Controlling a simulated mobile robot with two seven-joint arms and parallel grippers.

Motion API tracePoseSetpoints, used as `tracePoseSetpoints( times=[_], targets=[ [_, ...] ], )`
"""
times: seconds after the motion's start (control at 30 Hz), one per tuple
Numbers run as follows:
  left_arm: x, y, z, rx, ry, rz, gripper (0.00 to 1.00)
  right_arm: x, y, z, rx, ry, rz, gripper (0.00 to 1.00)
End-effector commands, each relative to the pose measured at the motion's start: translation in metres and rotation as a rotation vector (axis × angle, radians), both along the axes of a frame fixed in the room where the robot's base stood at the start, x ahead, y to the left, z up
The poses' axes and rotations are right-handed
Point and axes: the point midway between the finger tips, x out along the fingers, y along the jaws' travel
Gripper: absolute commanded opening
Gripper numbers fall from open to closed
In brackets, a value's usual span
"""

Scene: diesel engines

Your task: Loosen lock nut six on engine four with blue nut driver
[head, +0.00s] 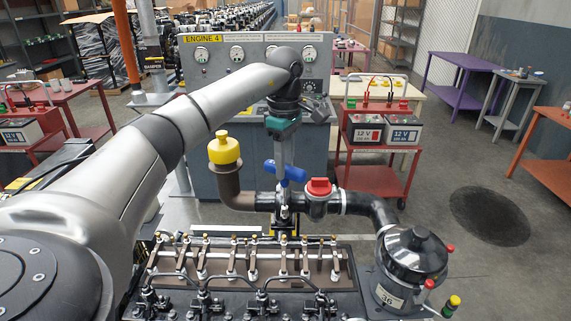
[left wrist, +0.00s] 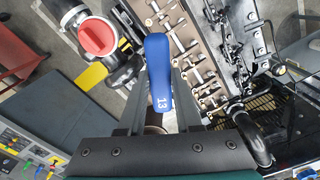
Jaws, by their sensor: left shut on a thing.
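My left gripper (head: 285,165) is shut on the blue nut driver (head: 292,173), above the black pipe behind the rocker row. In the left wrist view the driver's blue handle (left wrist: 159,75), marked 13, lies between the two fingers. Its working end cannot be made out clearly. Engine four's rocker row (head: 245,262) carries several rockers with brass-coloured nuts. I cannot tell which is lock nut six. The rockers also show in the left wrist view (left wrist: 195,65), right of the handle. My right gripper is not in view.
A black pipe with a yellow cap (head: 224,150) and a red cap (head: 319,187) runs behind the rockers. A black canister (head: 412,255) stands at the right. The ENGINE 4 gauge panel (head: 240,70) is behind. A red battery cart (head: 375,165) stands at back right.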

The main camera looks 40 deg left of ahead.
Motion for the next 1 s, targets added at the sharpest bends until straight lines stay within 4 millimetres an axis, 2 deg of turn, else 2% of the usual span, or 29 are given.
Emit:
tracePoseSetpoints(
  times=[0.43,0.9,1.0],
  targets=[
    [0.0,0.0,-0.031,0.0,0.002,-0.001,0.0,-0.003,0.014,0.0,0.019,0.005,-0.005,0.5],
    [0.0,0.0,-0.07,0.0,0.001,0.0,0.0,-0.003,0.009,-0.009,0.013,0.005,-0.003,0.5],
    [0.0,0.0,-0.068,0.0,-0.001,0.0,0.0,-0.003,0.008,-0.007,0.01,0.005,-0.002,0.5]
  ],
)
